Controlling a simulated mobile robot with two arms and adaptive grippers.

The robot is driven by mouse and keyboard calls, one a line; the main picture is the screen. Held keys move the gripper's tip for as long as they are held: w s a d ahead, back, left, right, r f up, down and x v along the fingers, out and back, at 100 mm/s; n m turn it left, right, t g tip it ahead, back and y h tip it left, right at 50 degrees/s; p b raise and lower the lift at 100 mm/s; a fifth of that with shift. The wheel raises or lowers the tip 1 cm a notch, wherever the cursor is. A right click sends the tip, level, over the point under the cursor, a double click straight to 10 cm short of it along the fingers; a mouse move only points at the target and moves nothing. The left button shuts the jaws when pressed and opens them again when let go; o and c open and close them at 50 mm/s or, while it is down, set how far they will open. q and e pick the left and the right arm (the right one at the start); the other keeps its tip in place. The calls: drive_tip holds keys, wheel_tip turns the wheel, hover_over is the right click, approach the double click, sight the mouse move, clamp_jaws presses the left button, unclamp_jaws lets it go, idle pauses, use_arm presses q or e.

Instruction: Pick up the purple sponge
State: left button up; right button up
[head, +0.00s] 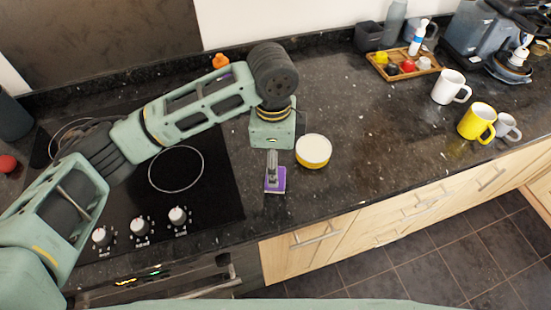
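The purple sponge (281,184) lies on the dark granite counter near its front edge, just right of the cooktop. My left gripper (271,182) points down over it and covers part of it. Its grey fingers look close together from this angle. I cannot tell whether they are open, shut or touching the sponge. My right gripper is not in view.
A white-topped yellow round container (313,151) stands close to the right of my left gripper. The black cooktop (215,195) is on the left. A wooden tray (379,70) and several mugs stand farther right. The counter between is clear.

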use_arm(q)
drive_tip(key=shift+w+a+f, duration=0.15)
drive_tip(key=shift+w, duration=0.2)
drive_tip(key=shift+s+f, duration=0.15)
drive_tip(key=shift+f, duration=0.15)
drive_tip(key=shift+s+f+p, duration=0.45)
drive_tip(key=shift+f+p, duration=0.1)
drive_tip(key=shift+f, duration=0.15)
drive_tip(key=shift+w+d+f+p, duration=0.15)
drive_tip(key=shift+f+p, duration=0.2)
drive_tip(key=shift+f, duration=0.3)
drive_tip(key=shift+w+d+f+p, duration=0.1)
drive_tip(key=shift+f+p, duration=0.2)
drive_tip(key=shift+f, duration=0.3)
drive_tip(key=shift+w+f, duration=0.2)
drive_tip(key=shift+f, duration=0.85)
drive_tip(key=shift+s+f, duration=0.1)
drive_tip(key=c, duration=1)
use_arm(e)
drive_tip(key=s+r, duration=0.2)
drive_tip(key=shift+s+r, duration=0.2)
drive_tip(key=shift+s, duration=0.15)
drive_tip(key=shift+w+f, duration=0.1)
